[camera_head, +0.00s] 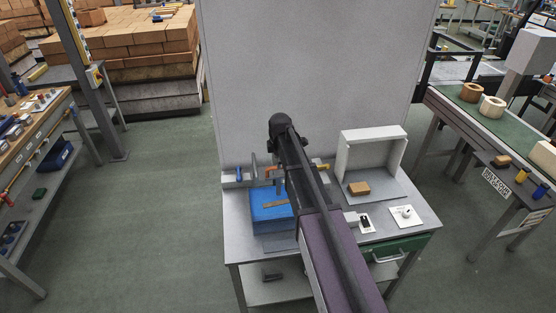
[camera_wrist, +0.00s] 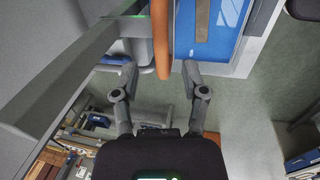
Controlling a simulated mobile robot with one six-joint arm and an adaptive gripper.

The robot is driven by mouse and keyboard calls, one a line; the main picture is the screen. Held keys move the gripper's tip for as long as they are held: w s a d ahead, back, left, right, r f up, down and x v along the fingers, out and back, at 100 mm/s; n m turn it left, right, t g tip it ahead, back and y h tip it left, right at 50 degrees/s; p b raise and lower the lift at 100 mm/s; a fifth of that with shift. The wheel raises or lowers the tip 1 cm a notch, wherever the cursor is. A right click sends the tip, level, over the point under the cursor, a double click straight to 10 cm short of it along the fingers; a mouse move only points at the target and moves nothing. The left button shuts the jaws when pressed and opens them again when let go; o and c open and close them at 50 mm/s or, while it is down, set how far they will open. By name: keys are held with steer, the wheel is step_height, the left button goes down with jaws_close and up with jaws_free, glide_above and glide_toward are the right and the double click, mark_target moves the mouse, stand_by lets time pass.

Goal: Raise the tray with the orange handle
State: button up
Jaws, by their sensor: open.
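An orange handle (camera_wrist: 161,38) runs down between the fingertips of my gripper (camera_wrist: 160,69) in the wrist view. The fingers are open, one on each side of it, and I see a gap on both sides. A blue tray (camera_wrist: 228,45) with a brown strip in it lies just right of the handle. In the head view the blue tray (camera_head: 270,218) sits on the left part of the grey table, and a small orange part (camera_head: 274,168) shows at its back. How handle and tray join is not clear. My arm hides the gripper in the head view.
The grey table (camera_head: 235,238) also bears a white open box frame (camera_head: 374,138), a brown block (camera_head: 359,188) and a white switch plate (camera_head: 405,215). A tall grey panel (camera_head: 300,70) stands behind. A grey metal bar (camera_wrist: 72,75) runs close left of my gripper.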

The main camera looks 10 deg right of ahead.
step_height(320, 180, up, 11)
steer(key=s+p, duration=0.2)
steer(key=p, duration=0.8)
steer(key=shift+s+p, duration=0.15)
steer(key=shift+p, duration=0.15)
steer(key=shift+r, duration=0.1)
steer(key=shift+d+f+b, duration=0.1)
steer(key=shift+f+b, duration=0.55)
steer(key=shift+f, duration=0.1)
steer(key=w+f+b, duration=0.1)
steer(key=f+b, duration=0.8)
steer(key=w+f+b, duration=0.1)
steer(key=f+b, duration=0.3)
steer(key=shift+w+f, duration=0.15)
steer(key=shift+w, duration=0.2)
stand_by(0.6)
